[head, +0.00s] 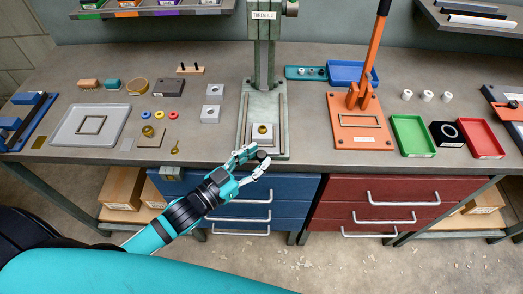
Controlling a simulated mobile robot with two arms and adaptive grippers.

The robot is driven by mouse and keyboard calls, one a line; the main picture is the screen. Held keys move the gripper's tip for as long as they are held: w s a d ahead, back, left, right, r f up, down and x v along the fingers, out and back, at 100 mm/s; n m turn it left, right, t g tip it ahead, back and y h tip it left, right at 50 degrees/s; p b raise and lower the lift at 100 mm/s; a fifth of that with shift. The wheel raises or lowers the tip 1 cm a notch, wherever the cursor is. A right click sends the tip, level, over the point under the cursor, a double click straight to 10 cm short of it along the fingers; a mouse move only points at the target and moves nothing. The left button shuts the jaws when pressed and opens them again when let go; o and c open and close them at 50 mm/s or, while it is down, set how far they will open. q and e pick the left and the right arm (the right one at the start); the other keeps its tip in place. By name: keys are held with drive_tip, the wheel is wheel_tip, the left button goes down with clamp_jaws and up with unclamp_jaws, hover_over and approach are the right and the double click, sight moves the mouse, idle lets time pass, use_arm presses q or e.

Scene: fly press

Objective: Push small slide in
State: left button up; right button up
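The green fly press (264,62) stands at the middle of the bench, with its bed (248,138) reaching the front edge. A small slide (263,141) lies on the bed between two rails, with a round brass piece (262,130) on it. A dark round knob (262,155) shows at the slide's front end. My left gripper (258,157) is at the front edge of the bed, its fingers spread apart around or just before the knob. Whether they touch it I cannot tell. My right gripper is not in view.
Left of the press are a grey tray (66,139), small blocks and coloured rings. Right are an orange lever press (358,141), a green tray (410,150) and a red tray (497,140). Blue drawers (290,187) with protruding handles are below the bench edge.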

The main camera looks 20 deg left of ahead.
use_arm(q)
drive_tip(key=shift+x, duration=1.1)
clamp_jaws()
drive_tip(key=shift+w+d+f, duration=0.1)
drive_tip(key=shift+w+f, duration=0.1)
